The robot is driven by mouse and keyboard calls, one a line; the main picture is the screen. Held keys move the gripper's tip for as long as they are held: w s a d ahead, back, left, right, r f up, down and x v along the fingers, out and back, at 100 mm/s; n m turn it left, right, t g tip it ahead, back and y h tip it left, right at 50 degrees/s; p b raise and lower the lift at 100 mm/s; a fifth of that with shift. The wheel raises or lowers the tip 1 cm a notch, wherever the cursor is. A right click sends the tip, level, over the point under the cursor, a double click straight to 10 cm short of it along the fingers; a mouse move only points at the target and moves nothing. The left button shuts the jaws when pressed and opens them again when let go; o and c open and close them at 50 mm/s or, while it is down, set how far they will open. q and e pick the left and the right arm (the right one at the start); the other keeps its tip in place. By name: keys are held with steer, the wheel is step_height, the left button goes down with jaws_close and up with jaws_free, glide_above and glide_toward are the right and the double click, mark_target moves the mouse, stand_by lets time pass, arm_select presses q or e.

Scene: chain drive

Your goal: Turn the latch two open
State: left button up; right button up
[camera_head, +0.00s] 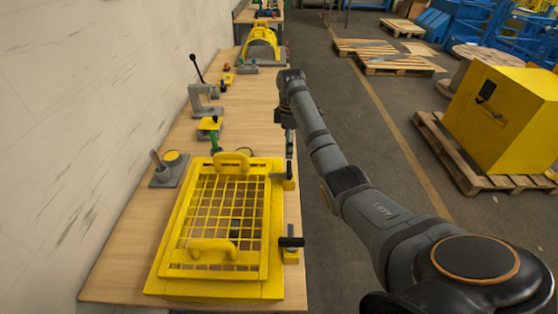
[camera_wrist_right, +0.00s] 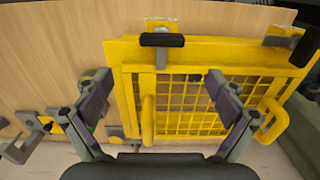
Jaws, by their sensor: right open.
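A yellow guard with a mesh panel (camera_head: 270,270) lies on the table; it also shows in the wrist view (camera_wrist_right: 205,50). Two latches with black handles sit along its right edge. The far latch (camera_head: 278,176) is partly hidden by my right gripper (camera_head: 289,150). In the right wrist view, the far latch (camera_wrist_right: 162,40) is at the top and the near latch (camera_wrist_right: 304,46) at the right edge. My right gripper (camera_wrist_right: 157,88) is open and empty. I cannot tell which latch is two.
Two yellow handles (camera_head: 212,247) rise from the guard. A grey post fixture (camera_head: 165,170), a lever stand (camera_head: 204,100) and small parts stand farther along the table. A wall runs along the left. A yellow box (camera_head: 510,120) on a pallet stands on the floor at right.

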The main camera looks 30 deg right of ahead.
mark_target(289, 167)
steer(key=shift+s+d+f, duration=0.3)
steer(key=shift+s+f, duration=0.1)
steer(key=shift+s, duration=0.1)
steer(key=shift+s+f+p, duration=0.1)
steer(key=shift+f+p, duration=0.45)
steer(key=shift+f, duration=0.2)
steer(key=f, duration=0.2)
steer(key=f+p, duration=0.1)
steer(key=shift+w+a+f, duration=0.1)
steer(key=shift+w+f, duration=0.1)
steer(key=shift+f, duration=0.2)
step_height(289, 167, down, 4)
steer(key=shift+w+r, duration=0.1)
steer(key=shift+f, duration=0.35)
steer(key=c, duration=1.2)
arm_select(q)
steer(key=s+r, duration=0.1)
steer(key=s+d+r, duration=0.1)
steer(key=shift+s+d+r, duration=0.1)
steer(key=shift+r, duration=0.2)
arm_select(e)
steer(key=shift+o, duration=0.2)
